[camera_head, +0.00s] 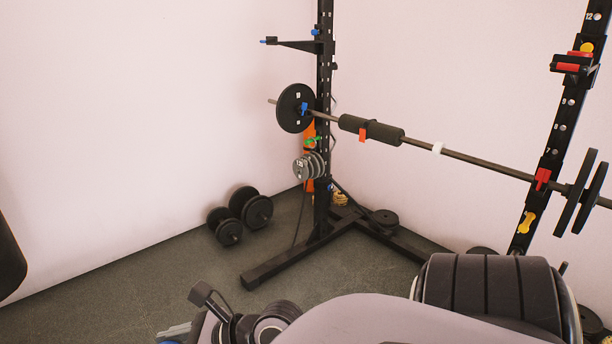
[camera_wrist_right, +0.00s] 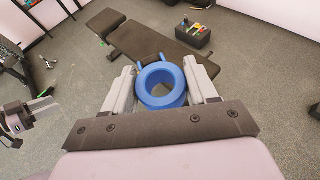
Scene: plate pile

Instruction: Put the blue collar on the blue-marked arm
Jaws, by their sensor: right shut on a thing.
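In the right wrist view my right gripper (camera_wrist_right: 161,76) is shut on the blue collar (camera_wrist_right: 161,70), a thick blue ring with small tabs on its far side. The collar's round hole faces the camera. In the head view my right arm crosses the bottom edge, and its fingers are mostly cut off there. The blue-marked arm (camera_head: 297,45) is a thin black bar reaching left from the top of the left rack upright, with blue at its tip. It looks bare. The gripper and collar are well apart from it.
A barbell (camera_head: 470,158) with plates and a dark pad spans the rack. Dumbbells (camera_head: 257,210) lie on the floor left of the rack foot (camera_head: 290,262). In the right wrist view a dark bench (camera_wrist_right: 150,45) and a small box (camera_wrist_right: 190,33) of tools stand beyond the collar.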

